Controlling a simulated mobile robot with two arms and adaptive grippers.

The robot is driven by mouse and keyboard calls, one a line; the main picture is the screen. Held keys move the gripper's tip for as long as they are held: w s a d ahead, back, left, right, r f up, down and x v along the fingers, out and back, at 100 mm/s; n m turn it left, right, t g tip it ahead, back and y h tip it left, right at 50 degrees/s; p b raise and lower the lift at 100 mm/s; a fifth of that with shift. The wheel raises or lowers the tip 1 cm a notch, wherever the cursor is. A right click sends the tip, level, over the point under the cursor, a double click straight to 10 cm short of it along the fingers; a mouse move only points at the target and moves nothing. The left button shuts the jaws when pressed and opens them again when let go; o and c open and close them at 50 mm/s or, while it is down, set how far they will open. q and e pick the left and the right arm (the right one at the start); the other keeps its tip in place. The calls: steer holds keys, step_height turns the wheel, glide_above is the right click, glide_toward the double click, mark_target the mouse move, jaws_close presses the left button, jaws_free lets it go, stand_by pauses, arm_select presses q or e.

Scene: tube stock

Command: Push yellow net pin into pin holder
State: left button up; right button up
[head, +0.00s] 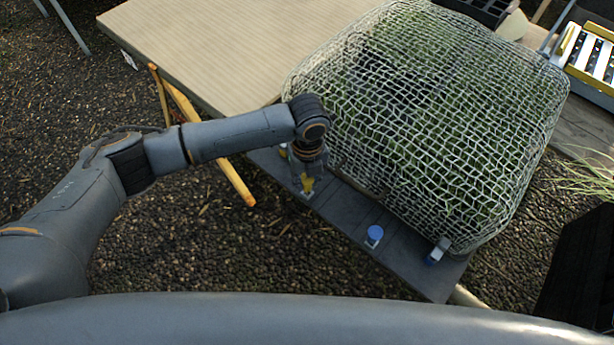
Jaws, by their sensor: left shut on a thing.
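The yellow net pin (307,184) is in my left gripper (307,176), whose fingers point down over the dark front board (345,213). The gripper is shut on the pin. The pin's lower end is at or just above a small pale holder (306,193) on the board; I cannot tell how far it is in. The net (430,120) is a pale mesh draped over a box-shaped mass of green plants, just right of the gripper. My right gripper is not in view.
A beige table (215,45) lies behind. Gravel covers the ground.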

arm_select(q)
steer(key=shift+f+b, duration=0.35)
steer(key=shift+f, duration=0.45)
steer(key=o, duration=1.1)
steer(key=shift+c, duration=0.2)
steer(key=shift+o, duration=0.2)
steer(key=o, duration=0.9)
steer(key=shift+r, duration=0.15)
steer(key=shift+r+p, duration=1.1)
steer(key=shift+p, duration=0.15)
